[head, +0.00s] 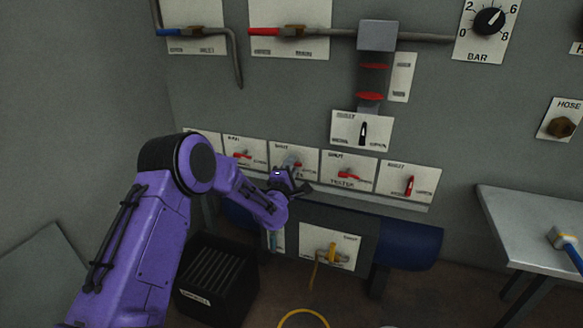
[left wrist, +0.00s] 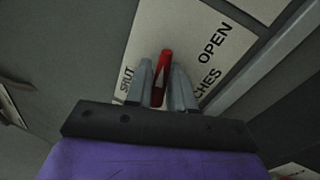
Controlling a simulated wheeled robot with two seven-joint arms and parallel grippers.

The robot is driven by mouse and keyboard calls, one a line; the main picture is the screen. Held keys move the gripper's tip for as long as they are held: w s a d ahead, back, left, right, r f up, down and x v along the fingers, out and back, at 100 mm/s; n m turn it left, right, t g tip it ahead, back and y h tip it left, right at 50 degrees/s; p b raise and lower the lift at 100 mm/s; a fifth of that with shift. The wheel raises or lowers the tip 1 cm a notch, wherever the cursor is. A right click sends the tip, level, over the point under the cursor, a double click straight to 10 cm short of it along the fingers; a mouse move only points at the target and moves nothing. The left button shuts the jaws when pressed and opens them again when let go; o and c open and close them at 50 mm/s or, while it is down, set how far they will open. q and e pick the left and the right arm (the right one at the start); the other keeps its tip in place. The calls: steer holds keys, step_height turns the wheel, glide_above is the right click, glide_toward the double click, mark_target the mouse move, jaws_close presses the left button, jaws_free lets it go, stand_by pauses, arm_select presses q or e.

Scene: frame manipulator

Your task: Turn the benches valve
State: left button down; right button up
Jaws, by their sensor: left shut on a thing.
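The benches valve's red handle (left wrist: 165,62) shows in the left wrist view against a white plate (left wrist: 197,32) marked SHUT, OPEN and, in part, "CHES". My left gripper (left wrist: 162,84) is shut on this handle, with one grey finger on each side of it. In the head view my left gripper (head: 290,173) is at the middle plate (head: 283,152) of the low row of valve plates. The gripper hides most of the handle there. My right gripper is not in view.
Neighbouring red valves stand close by, one at left (head: 242,154) and one at right (head: 348,174). A yellow-handled valve (head: 332,252) is below. A black crate (head: 212,280) stands on the floor. A metal table (head: 530,220) is at right.

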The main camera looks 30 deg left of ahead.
arm_select(q)
steer(key=shift+f+m+h, duration=0.1)
steer(key=shift+m+h, duration=0.3)
steer(key=shift+m, duration=1.3)
steer(key=c, duration=1.1)
jaws_free()
steer(key=v, duration=1)
steer(key=shift+s+f, duration=0.15)
steer(key=shift+s, duration=0.15)
